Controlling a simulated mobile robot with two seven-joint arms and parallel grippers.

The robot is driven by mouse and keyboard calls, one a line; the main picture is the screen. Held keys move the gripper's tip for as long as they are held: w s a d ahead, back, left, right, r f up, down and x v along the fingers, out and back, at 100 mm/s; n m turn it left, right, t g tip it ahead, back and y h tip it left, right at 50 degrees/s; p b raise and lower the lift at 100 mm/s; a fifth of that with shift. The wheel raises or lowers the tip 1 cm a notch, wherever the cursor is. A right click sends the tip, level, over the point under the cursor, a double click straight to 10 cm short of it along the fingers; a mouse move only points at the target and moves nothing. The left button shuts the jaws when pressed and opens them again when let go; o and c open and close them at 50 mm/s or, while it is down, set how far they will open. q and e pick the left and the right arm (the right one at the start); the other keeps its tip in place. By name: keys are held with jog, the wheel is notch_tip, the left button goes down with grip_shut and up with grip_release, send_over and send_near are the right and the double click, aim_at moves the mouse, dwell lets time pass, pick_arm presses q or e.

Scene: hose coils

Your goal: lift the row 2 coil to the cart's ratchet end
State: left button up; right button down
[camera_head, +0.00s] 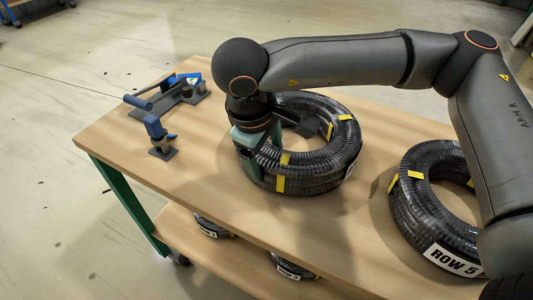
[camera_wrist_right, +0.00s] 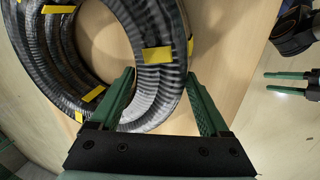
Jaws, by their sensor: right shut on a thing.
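A black ribbed hose coil (camera_head: 332,169) with yellow tape bands lies flat at the middle of the cart's wooden top (camera_head: 215,185); no row label shows on it. My right gripper (camera_head: 256,160) points down at its left side, shut on the coil wall. In the wrist view the right fingers (camera_wrist_right: 162,100) straddle the coil (camera_wrist_right: 150,25). Blue and grey hardware (camera_head: 180,92), perhaps the ratchet, sits at the top's far left end. The left gripper (camera_wrist_right: 290,84) shows at the right of the wrist view, fingers apart and empty.
A coil labelled ROW 5 (camera_head: 412,210) lies to the right on the top. A small blue-handled clamp (camera_head: 160,138) stands near the left end. More coils (camera_head: 292,268) sit on the lower shelf (camera_head: 190,255). Bare wood lies between clamp and held coil.

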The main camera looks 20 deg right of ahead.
jog(key=shift+f, duration=0.15)
dwell(0.4)
jog(key=shift+c, duration=0.5)
grip_release()
jog(key=shift+o, duration=0.5)
jog(key=shift+s+f, duration=0.1)
jog(key=shift+f, duration=0.1)
jog(key=shift+r, duration=0.2)
jog(key=shift+p+v, duration=2.1)
jog(key=shift+v, duration=1.35)
